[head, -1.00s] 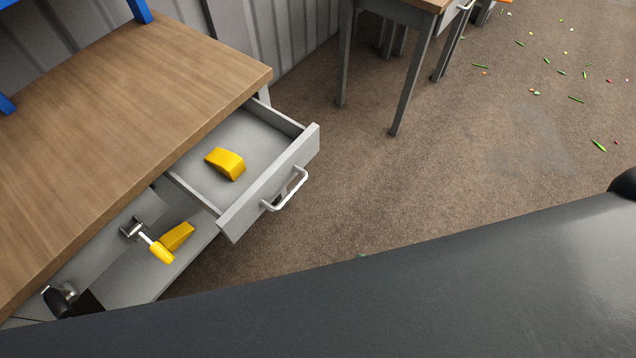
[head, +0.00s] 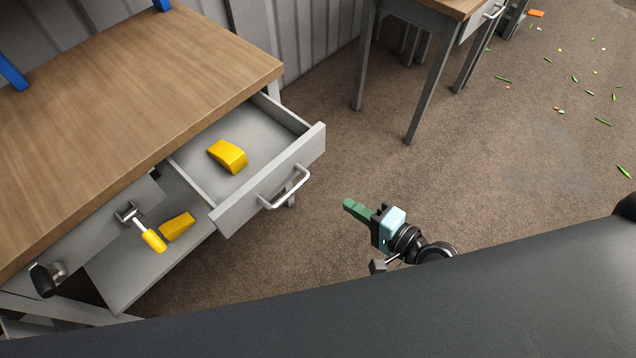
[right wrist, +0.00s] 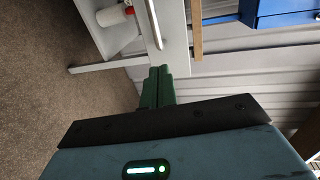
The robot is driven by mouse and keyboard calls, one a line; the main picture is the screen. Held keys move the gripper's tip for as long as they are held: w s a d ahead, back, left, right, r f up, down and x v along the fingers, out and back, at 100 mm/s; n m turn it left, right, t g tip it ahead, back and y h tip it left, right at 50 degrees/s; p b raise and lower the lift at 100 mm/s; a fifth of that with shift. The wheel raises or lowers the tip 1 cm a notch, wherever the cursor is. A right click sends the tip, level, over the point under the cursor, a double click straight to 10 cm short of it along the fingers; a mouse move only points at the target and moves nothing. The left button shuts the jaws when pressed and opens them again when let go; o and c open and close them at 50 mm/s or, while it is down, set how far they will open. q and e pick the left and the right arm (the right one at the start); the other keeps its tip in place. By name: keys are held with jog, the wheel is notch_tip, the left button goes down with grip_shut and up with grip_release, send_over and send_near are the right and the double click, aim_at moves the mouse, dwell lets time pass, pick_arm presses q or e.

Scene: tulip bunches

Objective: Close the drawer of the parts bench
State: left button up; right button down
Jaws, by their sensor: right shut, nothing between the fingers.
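The parts bench (head: 130,90) has a wooden top. Its grey drawer (head: 235,205) is pulled open, with a bar handle (head: 287,189) on the front and a yellow block (head: 228,156) inside. My right gripper (head: 350,205), with green fingers, is shut and empty. In the head view it is to the right of the drawer front, apart from the handle, fingers pointing towards it. In the right wrist view the shut fingertips (right wrist: 157,72) appear close to a pale panel with a bar, likely the drawer front (right wrist: 174,38); contact is unclear. My left gripper is not in view.
Below the drawer, a shelf holds another yellow block (head: 177,226). A yellow-handled tool (head: 153,240) hangs beside it. A second table (head: 430,12) stands at the back. Carpet lies clear between it and the drawer; green scraps litter the far right.

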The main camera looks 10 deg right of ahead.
aim_at(308, 179)
jog(key=x, duration=0.9)
jog(key=shift+w+a, duration=0.2)
jog(key=shift+w, duration=0.15)
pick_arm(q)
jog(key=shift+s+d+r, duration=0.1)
pick_arm(e)
jog(key=shift+w+a+f, duration=0.15)
jog(key=shift+w+a, duration=0.1)
jog(key=shift+w, duration=0.05)
